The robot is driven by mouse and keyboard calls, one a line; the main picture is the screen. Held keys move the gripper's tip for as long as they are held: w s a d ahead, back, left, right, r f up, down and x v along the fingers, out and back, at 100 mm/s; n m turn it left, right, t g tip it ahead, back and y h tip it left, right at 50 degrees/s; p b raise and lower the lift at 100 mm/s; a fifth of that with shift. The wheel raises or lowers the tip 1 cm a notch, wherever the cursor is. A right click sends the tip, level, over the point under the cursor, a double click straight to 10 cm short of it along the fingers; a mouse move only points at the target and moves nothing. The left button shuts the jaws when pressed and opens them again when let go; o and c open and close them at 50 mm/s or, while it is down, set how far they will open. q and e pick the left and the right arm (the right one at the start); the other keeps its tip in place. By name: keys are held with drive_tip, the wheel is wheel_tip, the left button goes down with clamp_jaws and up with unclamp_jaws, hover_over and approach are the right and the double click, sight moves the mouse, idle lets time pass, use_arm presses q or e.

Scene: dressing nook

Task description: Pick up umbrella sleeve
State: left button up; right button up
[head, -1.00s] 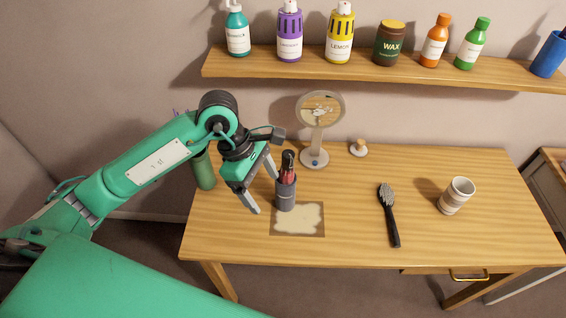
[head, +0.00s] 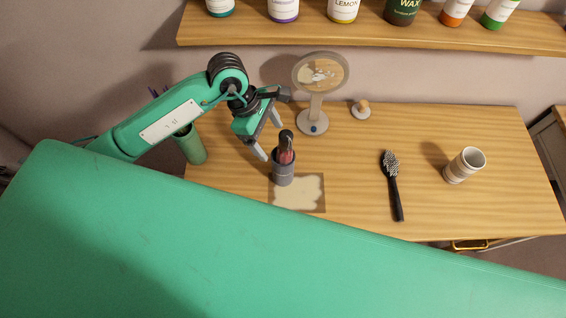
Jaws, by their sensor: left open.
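The umbrella sleeve appears to be the dark grey cylinder (head: 283,172) standing upright on the table. A red item with a dark rounded top (head: 286,150) sticks up out of it. My left gripper (head: 270,141) is open and empty. In the picture its fingers are just left of and above the sleeve, pointing down. The sleeve is not between them; whether they touch it I cannot tell. My right gripper is not in view.
A patterned mat (head: 312,207) lies by the sleeve's base. A round mirror (head: 313,124) stands behind, with a small knob (head: 361,109). A brush (head: 394,190) and a striped cup (head: 463,166) are right. A green cylinder (head: 194,149) stands left. Bottles line the shelf (head: 380,33).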

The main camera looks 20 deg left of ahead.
sight(278, 150)
use_arm(q)
drive_tip(key=p+x, duration=0.2)
drive_tip(key=x, duration=0.3)
drive_tip(key=shift+d+p, duration=0.15)
drive_tip(key=shift+p, duration=0.2)
drive_tip(key=shift+d+f, duration=0.1)
drive_tip(key=shift+f, duration=0.35)
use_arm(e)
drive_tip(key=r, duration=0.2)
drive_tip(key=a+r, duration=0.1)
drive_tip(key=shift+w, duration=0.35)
use_arm(q)
drive_tip(key=c, duration=1.3)
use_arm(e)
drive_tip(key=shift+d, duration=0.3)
